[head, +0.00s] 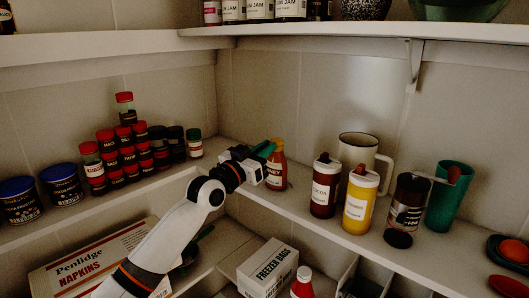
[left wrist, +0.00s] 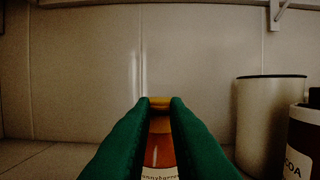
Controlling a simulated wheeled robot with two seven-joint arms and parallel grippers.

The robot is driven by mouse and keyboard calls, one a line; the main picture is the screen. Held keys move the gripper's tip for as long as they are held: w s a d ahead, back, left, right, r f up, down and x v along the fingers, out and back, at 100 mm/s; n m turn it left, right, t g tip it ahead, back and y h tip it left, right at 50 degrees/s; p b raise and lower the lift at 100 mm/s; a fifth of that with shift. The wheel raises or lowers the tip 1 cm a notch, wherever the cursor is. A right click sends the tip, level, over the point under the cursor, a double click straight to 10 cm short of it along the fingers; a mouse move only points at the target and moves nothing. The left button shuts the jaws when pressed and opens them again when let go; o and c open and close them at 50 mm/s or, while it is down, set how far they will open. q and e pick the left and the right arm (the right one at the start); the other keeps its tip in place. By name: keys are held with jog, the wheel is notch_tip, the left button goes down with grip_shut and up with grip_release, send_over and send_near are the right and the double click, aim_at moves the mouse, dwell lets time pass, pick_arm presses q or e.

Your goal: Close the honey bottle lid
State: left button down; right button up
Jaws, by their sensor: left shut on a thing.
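The honey bottle (head: 276,172) stands upright on the middle shelf near the corner, amber-red with a pale label. In the left wrist view its amber body (left wrist: 160,153) shows below and between my green fingers. Its yellow lid (left wrist: 160,104) sits between the fingertips at the bottle's top. My left gripper (head: 265,149) reaches in from the left and is shut on the lid, with a finger on either side (left wrist: 160,107). The fingers hide the lid's sides, and I cannot tell whether it is fully closed. My right gripper is not in view.
A cocoa bottle (head: 323,189), yellow bottle (head: 359,205) and cream mug (head: 362,150) stand right of the honey. Stacked spice jars (head: 122,155) are left. A freezer bags box (head: 268,270) sits below. The upper shelf (head: 300,29) overhangs; bare wall lies behind the bottle.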

pick_arm(q)
jog(key=c, duration=1.4)
grip_release()
jog(key=b+v, duration=0.3)
jog(key=v, duration=0.9)
